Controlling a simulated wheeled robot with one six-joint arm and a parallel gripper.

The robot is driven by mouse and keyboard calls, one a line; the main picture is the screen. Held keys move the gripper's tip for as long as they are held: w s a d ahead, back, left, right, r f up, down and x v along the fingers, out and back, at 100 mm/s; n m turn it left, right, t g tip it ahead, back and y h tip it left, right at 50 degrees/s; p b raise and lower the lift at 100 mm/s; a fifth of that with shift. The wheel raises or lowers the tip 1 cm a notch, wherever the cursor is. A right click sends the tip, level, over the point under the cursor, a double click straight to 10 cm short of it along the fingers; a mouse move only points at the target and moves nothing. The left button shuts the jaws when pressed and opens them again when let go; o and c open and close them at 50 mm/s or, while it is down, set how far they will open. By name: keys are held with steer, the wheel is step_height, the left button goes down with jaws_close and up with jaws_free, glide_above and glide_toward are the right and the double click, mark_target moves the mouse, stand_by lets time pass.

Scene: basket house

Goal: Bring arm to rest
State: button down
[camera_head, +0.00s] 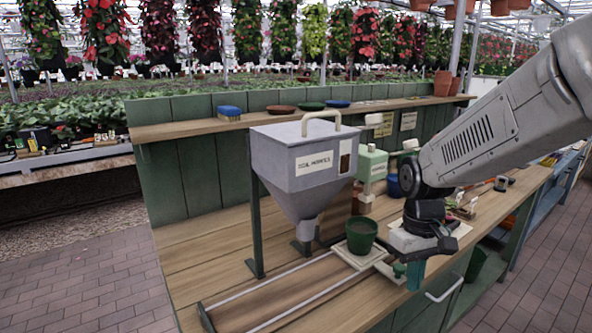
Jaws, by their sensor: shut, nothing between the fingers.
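My grey arm reaches in from the upper right of the head view and bends down at a black wrist. My gripper (415,274) points downward over the front edge of the wooden bench (215,255), right of the green pot. Its teal tips look closed together, with nothing held. The green pot (362,236) stands upright on a pale square plate beneath the hopper side of the bench, apart from my gripper. The bench area directly behind my wrist is hidden.
A grey hopper (303,165) with a label stands on green legs above the bench, left of my arm. Metal rails (290,290) run along the bench front. Brick floor (85,275) lies open at left.

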steer(key=s+d+r+m+t, duration=0.1)
steer(key=s+r, duration=0.4)
steer(key=s, duration=0.5)
steer(key=s+d+r+m+t, duration=0.2)
steer(key=s+r, duration=0.2)
steer(key=s, duration=0.6)
steer(key=shift+s+r+m, duration=0.3)
steer(key=shift+s+r, duration=0.05)
